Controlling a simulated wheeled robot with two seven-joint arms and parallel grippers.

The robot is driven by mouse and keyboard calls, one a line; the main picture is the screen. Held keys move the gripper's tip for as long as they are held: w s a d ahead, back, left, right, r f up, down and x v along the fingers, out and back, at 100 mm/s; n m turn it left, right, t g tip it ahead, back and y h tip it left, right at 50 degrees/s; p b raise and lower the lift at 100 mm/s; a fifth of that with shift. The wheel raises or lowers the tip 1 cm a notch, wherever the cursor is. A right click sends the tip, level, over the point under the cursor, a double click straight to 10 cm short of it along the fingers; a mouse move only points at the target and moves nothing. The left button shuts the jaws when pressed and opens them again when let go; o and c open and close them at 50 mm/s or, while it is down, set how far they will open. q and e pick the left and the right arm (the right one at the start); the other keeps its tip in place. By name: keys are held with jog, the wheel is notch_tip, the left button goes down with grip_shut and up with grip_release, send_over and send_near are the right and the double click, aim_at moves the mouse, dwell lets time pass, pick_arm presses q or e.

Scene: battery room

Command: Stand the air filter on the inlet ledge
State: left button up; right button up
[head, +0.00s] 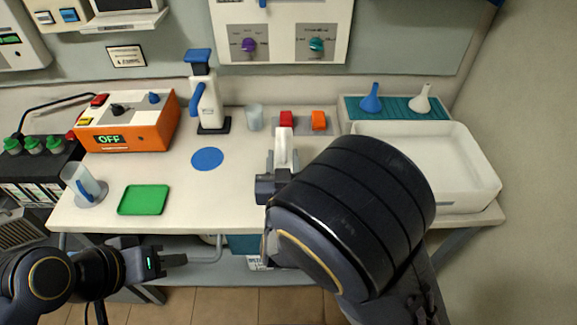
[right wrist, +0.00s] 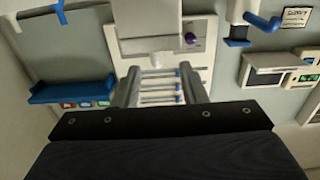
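I cannot pick out the air filter or the inlet ledge with certainty in either view. My right gripper (head: 283,140) reaches over the bench toward the wall, partly hidden behind my own wrist in the head view. In the right wrist view its two grey fingers (right wrist: 160,78) stand apart, with wall fittings visible between them and nothing clearly held. A pale block (right wrist: 150,28) shows beyond the fingertips; I cannot tell what it is. My left gripper (head: 174,259) is low in front of the bench edge, away from the bench objects; its finger gap is not clear.
An orange device (head: 128,123) reading OFF, a white blue-topped apparatus (head: 207,100), a green tray (head: 144,200) and a clear jug (head: 84,185) stand on the bench. Red (head: 286,118) and orange (head: 319,120) blocks sit behind my right gripper. A white basin (head: 465,170) is at right.

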aim_at(284, 148)
jog(key=w+p, duration=0.1)
jog(key=w, duration=0.2)
jog(key=w+p, duration=0.1)
jog(key=w, duration=0.2)
jog(key=shift+w+d+f, duration=0.15)
jog(key=shift+w, duration=0.35)
grip_shut()
